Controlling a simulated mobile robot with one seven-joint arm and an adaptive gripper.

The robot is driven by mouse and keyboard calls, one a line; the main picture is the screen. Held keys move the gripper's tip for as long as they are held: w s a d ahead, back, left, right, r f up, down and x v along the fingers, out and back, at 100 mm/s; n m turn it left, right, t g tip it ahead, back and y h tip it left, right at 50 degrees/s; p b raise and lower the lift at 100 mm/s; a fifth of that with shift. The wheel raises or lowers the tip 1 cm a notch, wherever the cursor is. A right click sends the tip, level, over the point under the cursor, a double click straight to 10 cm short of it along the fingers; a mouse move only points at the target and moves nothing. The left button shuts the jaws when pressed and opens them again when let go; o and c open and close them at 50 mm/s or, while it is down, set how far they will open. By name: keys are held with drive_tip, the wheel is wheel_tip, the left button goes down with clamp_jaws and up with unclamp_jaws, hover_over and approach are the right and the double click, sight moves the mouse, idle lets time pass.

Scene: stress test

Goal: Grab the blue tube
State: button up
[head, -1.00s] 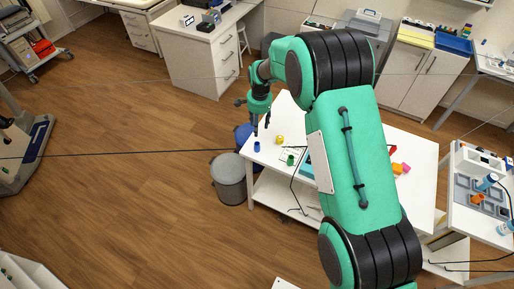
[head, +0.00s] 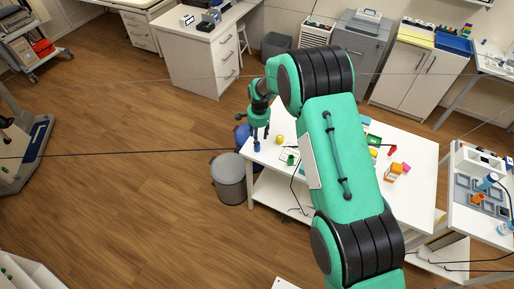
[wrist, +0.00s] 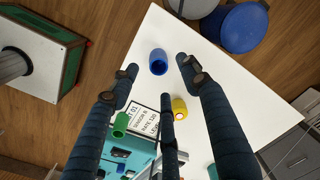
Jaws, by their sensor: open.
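The blue tube (wrist: 158,62) stands on the white table near its edge in the wrist view, with its open end visible. In the head view the blue tube (head: 257,148) is at the table's left corner, just below my fingers. My gripper (wrist: 160,85) is open and empty, with its dark fingers spread around the line of sight to the tube. In the head view my gripper (head: 259,135) points down over the tube. I cannot tell whether any finger touches it.
A yellow object (wrist: 179,107) and a green tube (wrist: 120,124) stand close by, with a printed card (wrist: 145,118) between them. The white table (wrist: 225,80) is bare to the right. A grey bin (head: 230,180) stands on the floor beside the table.

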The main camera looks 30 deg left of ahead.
drive_tip(key=shift+f, duration=0.25)
drive_tip(key=shift+a+f, duration=0.1)
drive_tip(key=shift+f, duration=2.4)
drive_tip(key=c, duration=1)
